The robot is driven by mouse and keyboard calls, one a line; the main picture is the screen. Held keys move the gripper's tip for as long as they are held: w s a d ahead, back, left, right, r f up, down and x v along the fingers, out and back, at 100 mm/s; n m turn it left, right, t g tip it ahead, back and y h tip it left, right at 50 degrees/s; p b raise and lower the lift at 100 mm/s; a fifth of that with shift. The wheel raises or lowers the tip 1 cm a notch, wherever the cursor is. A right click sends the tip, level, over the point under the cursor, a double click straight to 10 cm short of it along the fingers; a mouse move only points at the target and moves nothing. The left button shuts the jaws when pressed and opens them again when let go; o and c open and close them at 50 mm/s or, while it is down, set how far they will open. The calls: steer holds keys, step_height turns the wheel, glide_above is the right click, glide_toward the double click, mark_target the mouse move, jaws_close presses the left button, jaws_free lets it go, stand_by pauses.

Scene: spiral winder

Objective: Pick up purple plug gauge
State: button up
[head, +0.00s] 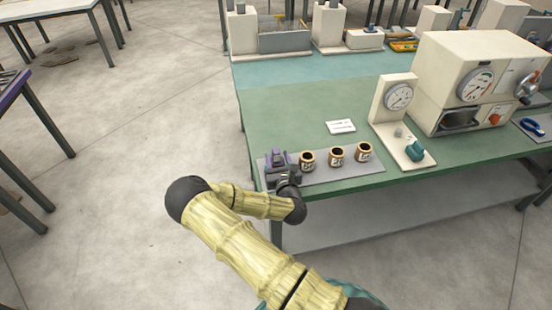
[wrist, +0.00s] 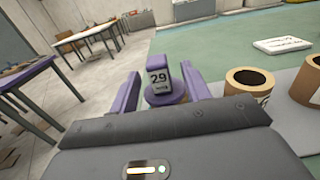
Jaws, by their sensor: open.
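The purple plug gauge (wrist: 159,84) shows in the wrist view with a label reading 29 on its upright face. It stands between the two purple fingers of my gripper (wrist: 167,97), which are apart, one on each side of it. I cannot tell whether either finger touches it. In the head view my gripper (head: 279,162) is over the left end of the grey mat (head: 330,172), at the bench's front left corner. There the gauge is hard to tell apart from the purple fingers.
Several brown ring-shaped pieces with dark holes stand on the mat, the nearest one (head: 307,160) just right of my gripper. A white card (head: 341,126) lies behind them. A dial gauge stand (head: 392,100) and a large beige machine (head: 475,75) stand farther right.

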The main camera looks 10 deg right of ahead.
mark_target(275, 151)
steer(key=w+p, duration=0.1)
steer(key=w, duration=0.3)
steer(key=shift+w+f, duration=0.1)
steer(key=shift+f, duration=0.05)
steer(key=shift+c, duration=0.5)
jaws_close()
